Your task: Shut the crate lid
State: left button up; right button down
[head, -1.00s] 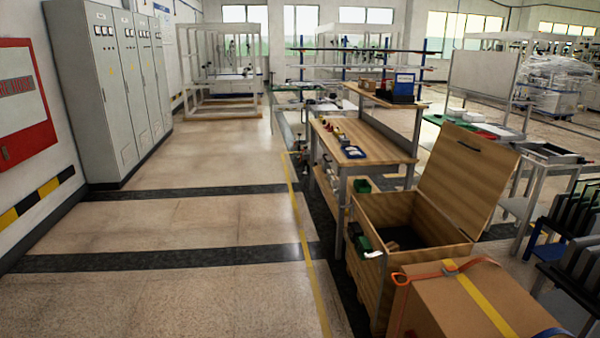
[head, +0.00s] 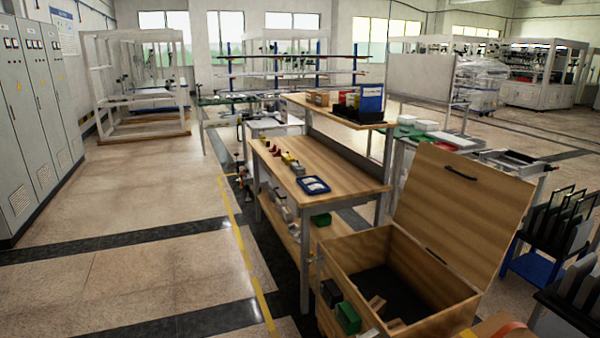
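The wooden crate (head: 343,257) stands at the lower right of the head view. Its lid (head: 463,200) is open, hinged on the crate's right side and leaning back to the right, with a black handle on its inner face. The inside of the crate has a dark floor (head: 388,290) and a few small wooden pieces near the front. A green block (head: 348,317) and a dark block sit at the crate's left front edge. Neither of my grippers is in view.
A wooden workbench (head: 285,178) with a blue tray (head: 313,185) and small parts stands just behind the crate. A blue rack with dark panels (head: 545,235) is at the right. The floor on the left (head: 130,265) is clear.

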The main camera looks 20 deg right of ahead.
aim_at(467, 211)
jog(key=i+z, duration=0.1)
jog(key=i, duration=0.75)
jog(key=i+j, duration=0.1)
jog(key=i, duration=0.7)
jog(key=i+z, duration=0.6)
jog(key=z, duration=0.15)
jog(key=i+j+z, duration=0.1)
jog(key=i+z, duration=0.15)
jog(key=z, duration=0.15)
jog(key=i+j+z, duration=0.25)
jog(key=z, duration=0.15)
